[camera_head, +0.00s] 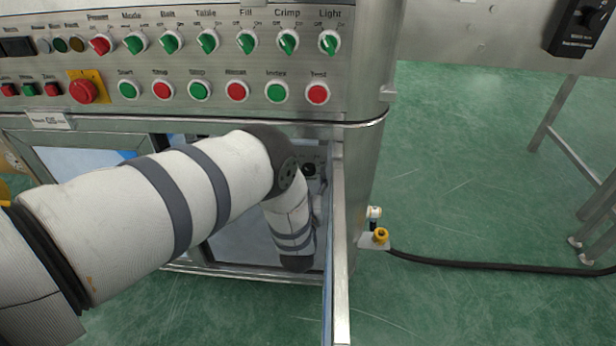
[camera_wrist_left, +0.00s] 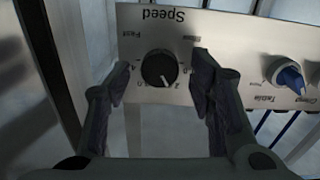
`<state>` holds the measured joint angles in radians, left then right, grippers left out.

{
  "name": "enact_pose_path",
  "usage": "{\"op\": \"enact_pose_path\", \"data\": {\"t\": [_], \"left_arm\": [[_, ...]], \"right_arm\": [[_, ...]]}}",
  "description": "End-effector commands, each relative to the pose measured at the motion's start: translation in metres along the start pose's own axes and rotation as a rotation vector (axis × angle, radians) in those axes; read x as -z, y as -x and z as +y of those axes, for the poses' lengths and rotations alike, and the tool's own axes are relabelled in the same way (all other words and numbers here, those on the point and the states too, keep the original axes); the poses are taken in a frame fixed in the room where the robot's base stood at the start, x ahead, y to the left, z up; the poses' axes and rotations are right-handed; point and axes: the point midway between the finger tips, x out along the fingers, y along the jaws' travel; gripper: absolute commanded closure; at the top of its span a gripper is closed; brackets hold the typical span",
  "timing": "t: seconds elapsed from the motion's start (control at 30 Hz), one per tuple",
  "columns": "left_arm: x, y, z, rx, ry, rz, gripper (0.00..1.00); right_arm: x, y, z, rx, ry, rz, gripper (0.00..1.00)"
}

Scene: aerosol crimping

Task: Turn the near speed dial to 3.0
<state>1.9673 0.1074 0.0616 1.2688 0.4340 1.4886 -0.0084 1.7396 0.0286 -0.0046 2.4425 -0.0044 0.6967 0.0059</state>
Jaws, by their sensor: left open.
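The black speed dial (camera_wrist_left: 158,69) sits on a grey panel (camera_wrist_left: 222,35) marked "Speed", which appears upside down in the left wrist view. A small white mark on the dial points toward the bottom of that picture, slightly right; the scale numbers around it are too small to read surely. My left gripper (camera_wrist_left: 163,68) is open, with one dark finger on each side of the dial. I cannot tell whether the fingers touch it. In the head view my left arm reaches into the cabinet opening, and its links hide most of what lies behind. My right gripper does not show.
A blue-tipped knob (camera_wrist_left: 289,77) marked "Table" is right of the dial in the wrist view. In the head view, a control panel (camera_head: 215,70) with several knobs and buttons is above my arm. An open door edge (camera_head: 340,260) stands right of my forearm.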

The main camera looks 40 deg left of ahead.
Motion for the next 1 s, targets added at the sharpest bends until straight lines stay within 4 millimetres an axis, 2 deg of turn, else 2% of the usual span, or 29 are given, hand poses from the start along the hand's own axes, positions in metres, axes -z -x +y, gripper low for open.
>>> {"op": "enact_pose_path", "data": {"t": [0.03, 0.2, 0.23, 0.63, 1.0], "left_arm": [[0.0000, 0.0001, 0.0000, 0.000, 0.000, 0.000, 0.58], [-0.0001, 0.0003, -0.0001, 0.000, 0.000, 0.000, 0.96], [-0.0002, 0.0004, 0.0000, 0.000, 0.000, 0.000, 0.99], [-0.0005, 0.0005, 0.0000, -0.001, -0.070, -0.001, 0.99], [-0.0013, 0.0010, 0.0007, -0.002, -0.373, -0.002, 0.99]], "right_arm": [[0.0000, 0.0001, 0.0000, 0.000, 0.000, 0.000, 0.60], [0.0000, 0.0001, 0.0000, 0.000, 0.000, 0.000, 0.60], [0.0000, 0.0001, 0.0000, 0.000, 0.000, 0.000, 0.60], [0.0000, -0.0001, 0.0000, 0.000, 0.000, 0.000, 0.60], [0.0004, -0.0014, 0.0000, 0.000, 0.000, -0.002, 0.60]]}}
